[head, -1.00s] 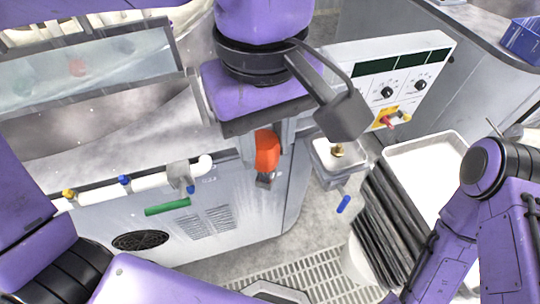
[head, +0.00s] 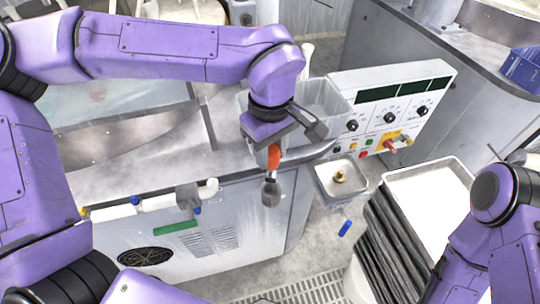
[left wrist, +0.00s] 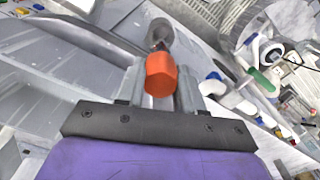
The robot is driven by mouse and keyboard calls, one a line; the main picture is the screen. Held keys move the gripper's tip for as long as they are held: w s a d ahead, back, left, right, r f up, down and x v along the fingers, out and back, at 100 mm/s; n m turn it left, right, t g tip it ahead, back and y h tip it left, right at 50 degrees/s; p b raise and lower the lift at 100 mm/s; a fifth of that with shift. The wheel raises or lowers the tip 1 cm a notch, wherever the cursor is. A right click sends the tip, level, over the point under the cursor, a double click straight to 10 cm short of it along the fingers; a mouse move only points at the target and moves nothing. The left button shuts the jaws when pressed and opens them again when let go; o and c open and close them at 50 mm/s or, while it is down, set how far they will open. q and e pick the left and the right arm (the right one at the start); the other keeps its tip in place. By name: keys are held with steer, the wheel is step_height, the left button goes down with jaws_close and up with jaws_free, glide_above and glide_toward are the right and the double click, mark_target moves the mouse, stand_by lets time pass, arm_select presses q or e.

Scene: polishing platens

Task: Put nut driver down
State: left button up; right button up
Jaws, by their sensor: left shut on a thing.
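The nut driver (head: 273,157) has an orange handle and a grey metal end hanging below it. My left gripper (head: 266,160) is shut on the orange handle and holds the tool in front of the machine's front edge. In the left wrist view the handle (left wrist: 160,76) sits between the two fingers of the gripper (left wrist: 160,90), with the grey end beyond it. I cannot tell whether the grey end touches anything. My right arm comes in at the right, but its gripper is out of view.
A clear bin (head: 325,100) stands behind the left gripper. A control panel (head: 408,82) with knobs is to its right. A small tray (head: 322,178) holds a brass part. A white tray (head: 430,185) tops a dark stack. A green bar (head: 176,227) and pipe fittings line the machine's front.

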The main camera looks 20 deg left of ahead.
mark_target(271, 163)
arm_select(q)
steer(key=shift+f, duration=1.3)
steer(key=shift+f, duration=0.25)
steer(key=shift+f, duration=0.35)
steer(key=o, duration=1.1)
step_height(271, 163, up, 13)
steer(key=shift+r, duration=0.15)
